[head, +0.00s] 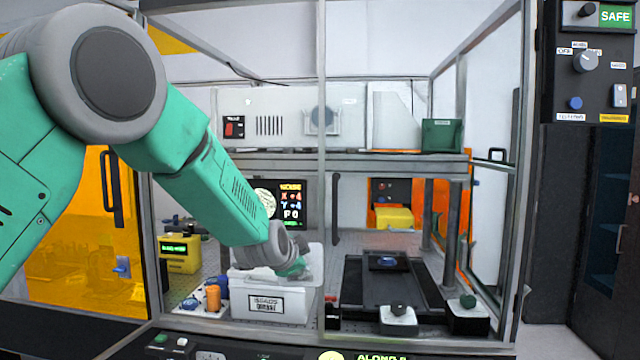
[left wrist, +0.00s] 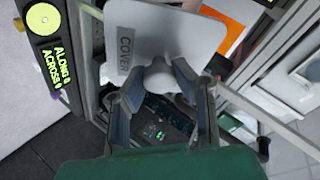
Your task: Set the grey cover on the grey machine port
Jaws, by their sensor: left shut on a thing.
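In the left wrist view, my left gripper (left wrist: 161,82) is shut on the round knob of a pale grey cover (left wrist: 168,32) marked "COVER". The flat plate of the cover extends beyond the fingertips. In the head view, my left gripper (head: 290,264) is inside the framed enclosure, over a white labelled bin (head: 272,300); the arm and wrist largely hide the fingers, and I cannot make out the cover there. My right gripper is not in view.
Enclosure posts (head: 322,200) stand close to my left arm. A black stage (head: 372,300) lies right of the bin, with knobbed blocks (head: 398,318) in front. An orange cylinder (head: 213,297) is left of the bin. A shelf (head: 400,158) carries a green box (head: 441,135).

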